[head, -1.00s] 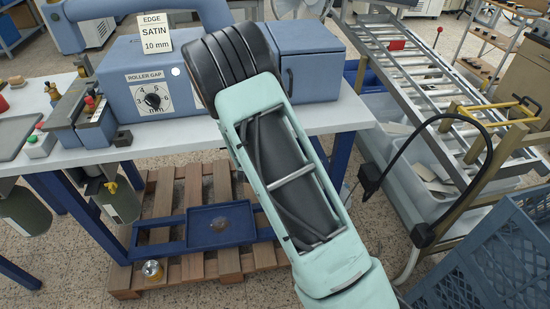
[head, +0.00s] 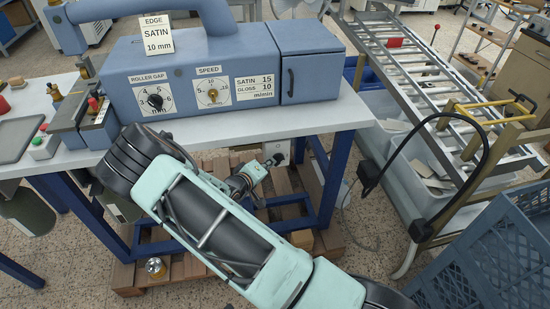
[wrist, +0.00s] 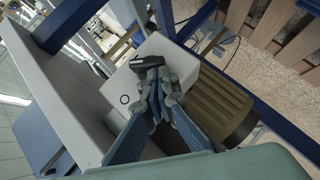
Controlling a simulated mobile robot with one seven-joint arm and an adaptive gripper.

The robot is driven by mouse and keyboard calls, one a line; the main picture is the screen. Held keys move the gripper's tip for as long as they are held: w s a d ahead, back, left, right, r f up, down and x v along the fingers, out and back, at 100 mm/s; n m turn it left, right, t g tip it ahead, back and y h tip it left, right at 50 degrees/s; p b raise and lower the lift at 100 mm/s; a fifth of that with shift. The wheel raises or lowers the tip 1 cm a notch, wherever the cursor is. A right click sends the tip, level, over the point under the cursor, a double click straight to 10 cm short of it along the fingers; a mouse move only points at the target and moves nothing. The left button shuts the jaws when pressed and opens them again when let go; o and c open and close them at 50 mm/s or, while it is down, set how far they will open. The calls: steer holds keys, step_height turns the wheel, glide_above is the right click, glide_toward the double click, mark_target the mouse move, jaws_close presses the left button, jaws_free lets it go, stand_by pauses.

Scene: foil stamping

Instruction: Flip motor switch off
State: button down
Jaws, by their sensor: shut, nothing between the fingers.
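In the wrist view, a light grey box (wrist: 122,84) sits beside a tan ribbed motor (wrist: 218,100). A black switch handle (wrist: 148,63) stands out from the box, with a small dark ring mark nearby. My gripper (wrist: 158,86) is shut and empty, its fingertips at or just short of the handle; I cannot tell whether they touch. In the head view, my gripper (head: 272,162) is under the table's front edge, by the pale box (head: 275,151). The handle and the motor are not clearly seen there.
The blue laminating machine (head: 220,60) with roller gap and speed dials stands on the table (head: 220,133). Blue table legs (head: 322,175) and a wooden pallet (head: 190,268) are close to my arm. A roller rack and blue crate (head: 490,260) stand right.

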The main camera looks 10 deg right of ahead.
steer(key=n+h+b, duration=0.1)
steer(key=b, duration=0.1)
steer(key=f+n+t+h+b, duration=0.1)
steer(key=h+b, duration=0.1)
steer(key=shift+f+b, duration=0.25)
steer(key=shift+b, duration=0.15)
steer(key=shift+a, duration=0.25)
